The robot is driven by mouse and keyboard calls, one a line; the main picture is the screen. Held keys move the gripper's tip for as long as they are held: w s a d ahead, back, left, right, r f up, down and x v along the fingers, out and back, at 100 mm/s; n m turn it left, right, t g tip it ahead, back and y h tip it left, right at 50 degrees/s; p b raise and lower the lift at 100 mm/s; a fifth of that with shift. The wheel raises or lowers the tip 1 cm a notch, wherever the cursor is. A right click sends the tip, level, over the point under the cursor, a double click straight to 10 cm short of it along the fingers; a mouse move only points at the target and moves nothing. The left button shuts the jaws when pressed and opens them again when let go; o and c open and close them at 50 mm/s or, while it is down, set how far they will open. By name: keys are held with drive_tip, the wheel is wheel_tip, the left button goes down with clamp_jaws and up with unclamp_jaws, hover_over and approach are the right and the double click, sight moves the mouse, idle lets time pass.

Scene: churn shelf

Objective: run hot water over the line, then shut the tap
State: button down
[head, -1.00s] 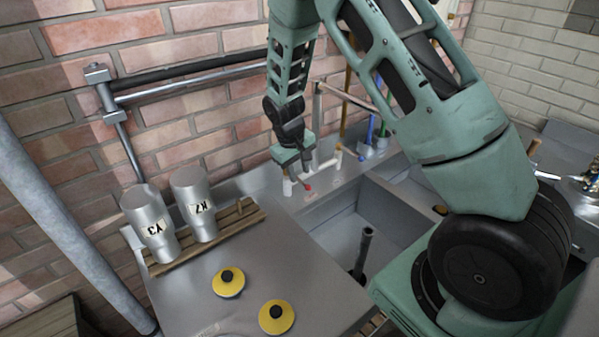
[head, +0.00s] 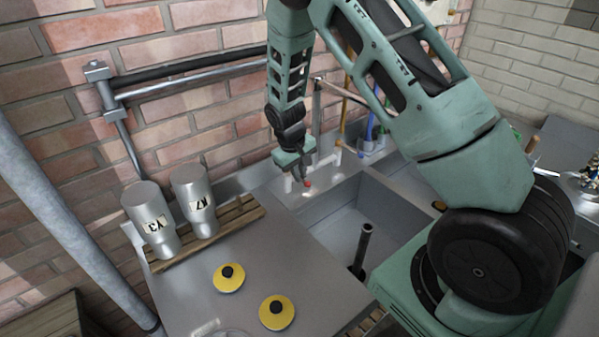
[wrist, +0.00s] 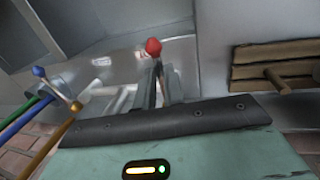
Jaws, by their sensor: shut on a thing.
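The hot tap's red knob (head: 307,183) sits at the back left corner of the sink (head: 395,206), right at the tips of my gripper (head: 302,175). In the wrist view the red knob (wrist: 153,46) shows just past the fingertips of my gripper (wrist: 156,76). The fingers are shut on the tap's lever, whose shaft is mostly hidden between them. Blue-tipped and orange-tipped levers (wrist: 75,106) stand to the left in the wrist view. I see no running water. Which pipe is the line I cannot tell.
Two metal churns marked Y3 (head: 151,222) and K7 (head: 196,204) stand upside down on a wooden rack (head: 240,213). Two yellow discs (head: 229,278) lie on the steel drainer. A dark standpipe (head: 362,250) rises in the sink. A rail runs along the brick wall.

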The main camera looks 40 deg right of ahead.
drive_tip(key=shift+a, duration=0.1)
drive_tip(key=w+a+m+g+y+b, duration=0.1)
drive_tip(key=w+a+m, duration=0.4)
drive_tip(key=m, duration=1)
drive_tip(key=shift+w+a+g+y+b, duration=0.3)
drive_tip(key=shift+w+a+g, duration=0.05)
drive_tip(key=shift+a+g, duration=0.25)
drive_tip(key=c, duration=1.5)
unclamp_jaws()
